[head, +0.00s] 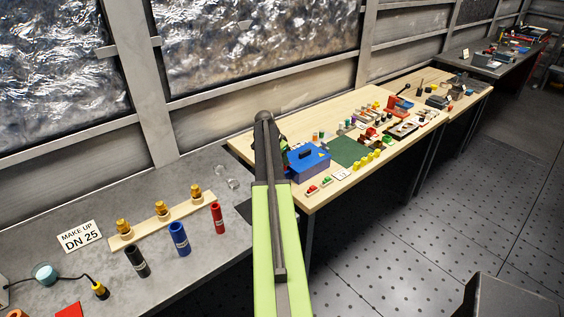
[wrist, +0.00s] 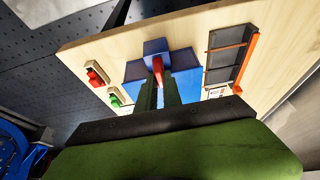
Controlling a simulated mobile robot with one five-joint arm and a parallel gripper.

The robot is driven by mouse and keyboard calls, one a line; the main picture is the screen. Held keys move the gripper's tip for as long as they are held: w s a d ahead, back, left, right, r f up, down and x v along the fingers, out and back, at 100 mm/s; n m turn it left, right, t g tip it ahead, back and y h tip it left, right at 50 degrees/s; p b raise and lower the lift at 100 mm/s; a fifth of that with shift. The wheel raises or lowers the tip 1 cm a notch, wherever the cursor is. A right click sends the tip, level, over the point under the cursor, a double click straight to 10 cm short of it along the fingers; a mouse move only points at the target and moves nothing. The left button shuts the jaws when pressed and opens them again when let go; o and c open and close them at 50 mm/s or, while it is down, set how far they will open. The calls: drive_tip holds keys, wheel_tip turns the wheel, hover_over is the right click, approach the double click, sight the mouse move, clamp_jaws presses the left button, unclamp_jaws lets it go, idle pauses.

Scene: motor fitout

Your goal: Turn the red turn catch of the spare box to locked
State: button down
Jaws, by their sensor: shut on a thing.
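The spare box is blue and stands near the front left corner of the wooden bench, in the head view (head: 309,162) and in the wrist view (wrist: 184,63). Its red turn catch (wrist: 158,70) shows in the wrist view, pointing toward my gripper. My gripper (wrist: 158,82) has its two dark green fingers on either side of the catch, shut on it. The fingers hide part of the catch and the near face of the box. In the head view my arm covers the gripper and the catch. I cannot read the catch's locked or unlocked marking.
A red item (wrist: 95,77) and a green item (wrist: 114,101) lie on pale plates beside the box. A dark tray with an orange edge (wrist: 245,60) lies on its other side. A green mat (head: 347,151) and yellow pieces (head: 367,160) are close to the box.

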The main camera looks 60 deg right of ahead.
drive_tip(key=shift+w+a, duration=0.1)
drive_tip(key=shift+w, duration=0.3)
drive_tip(key=c, duration=1.5)
unclamp_jaws()
drive_tip(key=shift+s, duration=0.15)
drive_tip(key=p+v, duration=1.6)
drive_tip(key=v, duration=0.1)
drive_tip(key=shift+r, duration=0.2)
drive_tip(key=shift+a, duration=0.1)
